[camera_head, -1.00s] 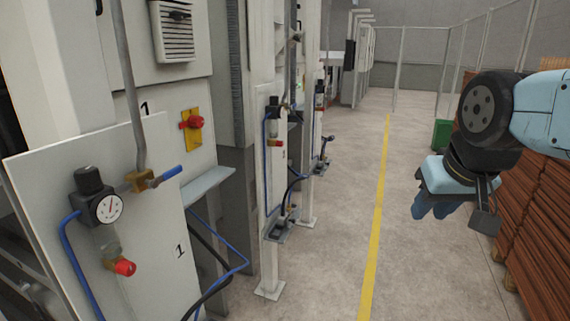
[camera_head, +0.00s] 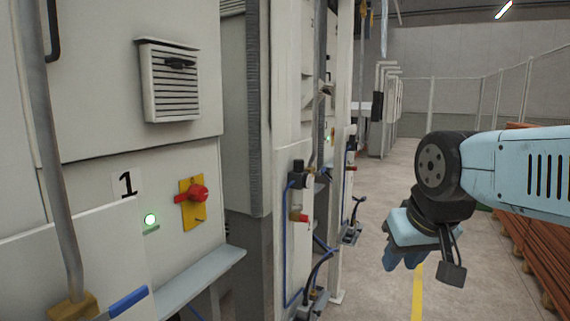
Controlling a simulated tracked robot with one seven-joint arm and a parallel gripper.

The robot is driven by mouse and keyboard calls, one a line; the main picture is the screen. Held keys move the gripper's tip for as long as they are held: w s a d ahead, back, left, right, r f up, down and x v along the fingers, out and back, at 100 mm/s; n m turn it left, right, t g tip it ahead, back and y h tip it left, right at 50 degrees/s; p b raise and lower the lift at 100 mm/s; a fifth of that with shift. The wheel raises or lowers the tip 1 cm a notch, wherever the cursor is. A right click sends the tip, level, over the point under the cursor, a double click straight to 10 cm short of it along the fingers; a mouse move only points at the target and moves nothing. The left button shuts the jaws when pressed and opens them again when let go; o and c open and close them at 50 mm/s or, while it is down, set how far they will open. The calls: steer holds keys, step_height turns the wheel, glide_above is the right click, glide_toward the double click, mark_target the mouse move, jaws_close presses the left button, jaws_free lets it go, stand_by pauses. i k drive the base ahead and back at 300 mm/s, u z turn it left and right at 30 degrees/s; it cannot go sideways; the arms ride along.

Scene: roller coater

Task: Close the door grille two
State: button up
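A louvred vent grille (camera_head: 172,85) with a dark handle-like piece shows on the pale cabinet (camera_head: 95,95) marked "1" at the left. I cannot tell any grille marked two in this view. My gripper (camera_head: 397,262) hangs at the right over the floor, well apart from the cabinets, with its blue fingers pointing down. Nothing shows in it, and the angle does not tell whether the fingers are apart.
A red rotary switch on a yellow plate (camera_head: 194,201) and a lit green lamp (camera_head: 151,220) are below the grille. A grey ledge (camera_head: 200,282) juts out. Regulators and hoses line the posts. Stacked brown boards (camera_head: 520,250) stand right. The aisle floor (camera_head: 385,190) is clear.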

mark_target(252, 289)
steer(key=z, duration=0.05)
steer(key=k, duration=1.15)
steer(key=z, duration=0.55)
steer(key=i, duration=2.05)
steer(key=u, duration=0.2)
